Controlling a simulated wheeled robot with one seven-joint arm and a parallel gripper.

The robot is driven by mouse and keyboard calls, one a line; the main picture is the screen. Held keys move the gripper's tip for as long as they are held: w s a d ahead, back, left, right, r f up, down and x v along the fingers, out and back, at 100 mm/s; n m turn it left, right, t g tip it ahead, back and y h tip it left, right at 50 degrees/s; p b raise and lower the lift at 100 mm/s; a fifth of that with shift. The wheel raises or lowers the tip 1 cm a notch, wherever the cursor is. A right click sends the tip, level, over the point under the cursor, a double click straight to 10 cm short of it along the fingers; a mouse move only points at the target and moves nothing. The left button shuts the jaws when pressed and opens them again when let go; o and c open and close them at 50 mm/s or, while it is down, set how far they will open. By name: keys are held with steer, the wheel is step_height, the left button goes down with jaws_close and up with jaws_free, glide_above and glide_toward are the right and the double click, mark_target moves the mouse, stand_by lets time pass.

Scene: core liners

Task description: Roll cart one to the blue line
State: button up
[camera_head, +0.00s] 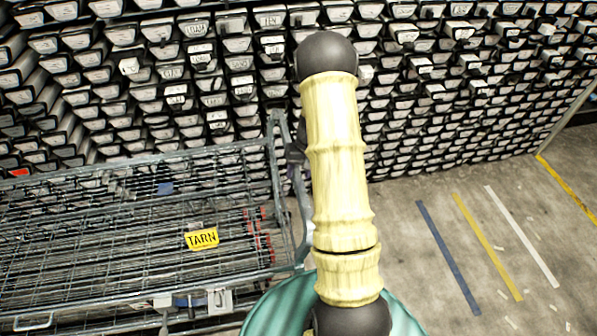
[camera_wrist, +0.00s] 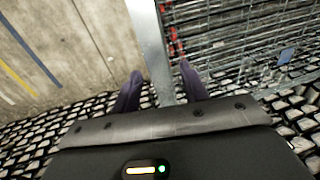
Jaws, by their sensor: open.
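A grey wire-mesh cart (camera_head: 120,228) with a yellow tag reading TARN (camera_head: 201,239) stands at the left in the head view. I see no number on it. Its end frame (camera_head: 284,190) faces the arm; its mesh also shows in the wrist view (camera_wrist: 245,45). My gripper (camera_wrist: 160,68) is open, its two purple fingers on either side of a grey upright bar (camera_wrist: 150,40) of the cart. I cannot tell if they touch it. In the head view my arm hides most of the gripper. The blue line (camera_head: 448,258) lies on the floor right of the arm, apart from the cart.
A yellow line (camera_head: 487,246) and a white line (camera_head: 521,236) run beside the blue one, with another yellow line (camera_head: 567,190) farther right. A wall of racked, labelled core boxes (camera_head: 450,110) stands behind. The concrete floor between arm and lines is clear.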

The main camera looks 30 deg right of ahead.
steer(key=shift+a+f, duration=0.1)
steer(key=shift+f, duration=0.75)
jaws_close()
